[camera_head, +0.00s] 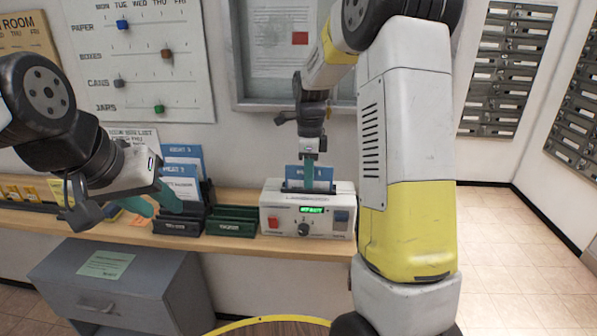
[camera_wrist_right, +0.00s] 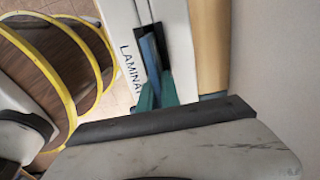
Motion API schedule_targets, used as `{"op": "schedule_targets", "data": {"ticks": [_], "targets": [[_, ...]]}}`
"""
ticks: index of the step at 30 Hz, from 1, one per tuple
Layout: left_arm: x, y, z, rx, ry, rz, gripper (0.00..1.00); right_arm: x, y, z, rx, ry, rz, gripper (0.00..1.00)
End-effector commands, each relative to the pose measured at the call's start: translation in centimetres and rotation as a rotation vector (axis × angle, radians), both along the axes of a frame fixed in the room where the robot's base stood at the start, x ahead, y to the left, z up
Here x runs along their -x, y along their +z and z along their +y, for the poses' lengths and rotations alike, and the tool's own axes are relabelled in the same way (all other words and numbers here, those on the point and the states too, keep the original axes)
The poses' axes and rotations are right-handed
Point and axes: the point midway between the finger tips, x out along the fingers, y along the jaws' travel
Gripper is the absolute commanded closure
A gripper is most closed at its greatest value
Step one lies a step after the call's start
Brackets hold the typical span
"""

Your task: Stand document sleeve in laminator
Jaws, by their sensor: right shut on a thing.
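The white laminator (camera_head: 278,207) stands on the wooden shelf, with a green display, a red button and a dark knob on its front. A blue document sleeve (camera_head: 293,184) stands about upright at the laminator's top slot; its lower edge is hidden. My right gripper (camera_head: 309,180) is shut on the sleeve from above. My left gripper (camera_head: 160,207) is open and empty, in front of the sleeve rack at the left.
A dark rack (camera_head: 178,224) holds other blue and white sleeves (camera_head: 183,187). An empty green rack (camera_head: 231,221) stands between it and the laminator. A grey cabinet (camera_head: 120,285) is below the wooden shelf (camera_head: 300,246). A yellow-rimmed round thing (camera_head: 270,324) is at the bottom.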

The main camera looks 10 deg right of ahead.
Motion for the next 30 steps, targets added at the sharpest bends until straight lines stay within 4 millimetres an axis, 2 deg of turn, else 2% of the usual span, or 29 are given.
{"op": "schedule_targets", "data": {"ticks": [9,12,14,23,26,30], "targets": [[0.0,0.0,0.0,0.000,0.000,0.000,0.64,0.0,0.0,0.0,0.000,0.000,0.000,1.00],[0.0,0.0,0.0,0.000,0.000,0.000,0.64,0.0,0.0,0.0,0.000,0.000,0.000,0.78],[0.0,0.0,0.0,0.000,0.000,0.000,0.64,0.0,0.0,0.0,0.000,0.000,0.000,0.68],[0.0,0.0,0.0,0.000,0.000,0.000,0.64,0.0,0.1,0.0,0.000,0.000,0.000,0.68],[0.0,0.0,0.0,0.000,0.000,0.000,0.64,-0.1,0.9,0.0,0.000,0.000,-0.002,0.68],[0.0,0.0,0.0,0.000,0.000,0.000,0.64,-0.1,3.2,0.0,-0.001,0.001,-0.005,0.68]]}}
